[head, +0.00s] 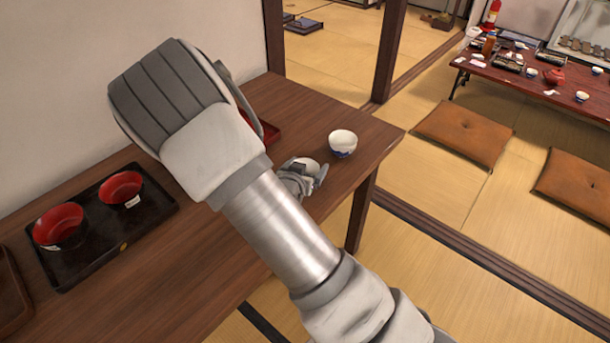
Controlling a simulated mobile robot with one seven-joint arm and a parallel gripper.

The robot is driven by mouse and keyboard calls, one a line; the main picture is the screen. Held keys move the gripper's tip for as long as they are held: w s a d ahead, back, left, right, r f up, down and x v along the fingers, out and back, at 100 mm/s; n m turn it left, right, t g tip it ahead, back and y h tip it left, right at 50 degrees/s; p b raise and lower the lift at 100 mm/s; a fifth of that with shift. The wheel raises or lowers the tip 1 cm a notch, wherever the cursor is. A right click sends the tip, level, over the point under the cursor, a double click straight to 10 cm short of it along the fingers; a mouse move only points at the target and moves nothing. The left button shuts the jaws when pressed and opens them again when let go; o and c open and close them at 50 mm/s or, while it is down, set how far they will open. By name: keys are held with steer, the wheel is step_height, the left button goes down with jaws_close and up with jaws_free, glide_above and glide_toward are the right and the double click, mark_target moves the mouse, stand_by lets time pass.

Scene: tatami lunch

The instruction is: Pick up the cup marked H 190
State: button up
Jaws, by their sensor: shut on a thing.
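My gripper (308,176) is over the far right part of the brown wooden table (228,258), partly hidden behind my own arm. It is shut on a small white cup (308,165), of which only the upper part shows between the fingers. A second white cup (343,140) with a blue lower part stands upright on the table, just right of and beyond my gripper. No marking such as H 190 can be read on either cup. I cannot tell whether the held cup still touches the table.
A black tray (95,250) holds two bowls, red inside (58,226) (121,188). A red tray (268,132) is mostly hidden behind my arm. The table's right edge is close to the cups. Cushions (465,132) and a low set table (510,83) lie beyond on tatami.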

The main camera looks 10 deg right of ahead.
steer(key=shift+r, duration=0.5)
steer(key=r, duration=0.1)
steer(key=r+p, duration=0.2)
steer(key=r, duration=0.1)
steer(key=shift+s+d, duration=0.15)
steer(key=shift+d, duration=0.1)
steer(key=s+d+r+p, duration=0.6)
steer(key=s+d+p, duration=0.1)
steer(key=p, duration=0.3)
steer(key=shift+d+r, duration=0.15)
steer(key=shift+d, duration=0.4)
steer(key=shift+s+p, duration=0.1)
steer(key=shift+p, duration=0.2)
